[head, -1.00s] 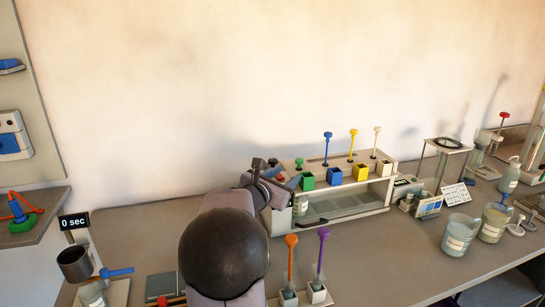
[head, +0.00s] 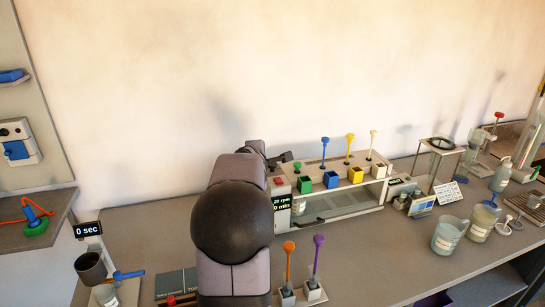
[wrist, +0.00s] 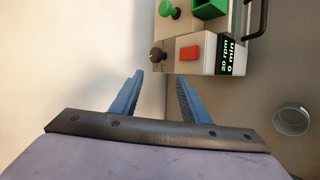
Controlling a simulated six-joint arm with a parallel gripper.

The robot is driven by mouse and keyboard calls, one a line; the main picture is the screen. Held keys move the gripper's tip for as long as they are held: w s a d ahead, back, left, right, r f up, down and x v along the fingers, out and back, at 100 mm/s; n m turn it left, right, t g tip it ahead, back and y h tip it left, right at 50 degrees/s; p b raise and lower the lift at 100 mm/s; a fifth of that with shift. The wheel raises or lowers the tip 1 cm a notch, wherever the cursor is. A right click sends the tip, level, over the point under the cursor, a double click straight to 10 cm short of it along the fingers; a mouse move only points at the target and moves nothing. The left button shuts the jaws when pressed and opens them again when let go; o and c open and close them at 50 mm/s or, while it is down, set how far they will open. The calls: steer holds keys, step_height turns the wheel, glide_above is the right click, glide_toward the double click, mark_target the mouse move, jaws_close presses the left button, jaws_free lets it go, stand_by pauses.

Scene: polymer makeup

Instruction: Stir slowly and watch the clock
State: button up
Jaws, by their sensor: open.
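The stirring machine (head: 395,177) is a pale housing over a clear-fronted chamber. Its display (head: 282,202) reads "20 rpm" and "0 min". The display also shows in the wrist view (wrist: 231,55), beside a red button (wrist: 190,53) and a black knob (wrist: 157,56). My gripper (wrist: 160,77) is open and empty. In the wrist view, its blue-grey fingers point toward the machine's control end, with the tips just short of the black knob. In the head view, my arm hides part of the machine's left end. A clock display (head: 88,229) at the left reads "0 sec".
Orange (head: 288,265) and purple (head: 316,258) handled tools stand in front. Beakers (head: 447,237) stand at right. A dark cup (head: 91,268) is by the clock.

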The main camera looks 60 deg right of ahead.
steer(key=w+a+f+m+t, duration=0.1)
steer(key=w+f+m+t, duration=0.3)
steer(key=w+m, duration=0.3)
steer(key=m+g+h, duration=0.4)
steer(key=m+h, duration=0.3)
steer(key=m, duration=0.7)
glide_toward(271, 166)
steer(key=x, duration=0.4)
steer(key=shift+s, duration=0.1)
steer(key=shift+p+x, duration=1.15)
steer(key=shift+x, duration=2.65)
steer(key=shift+a, duration=0.1)
steer(key=c, duration=1)
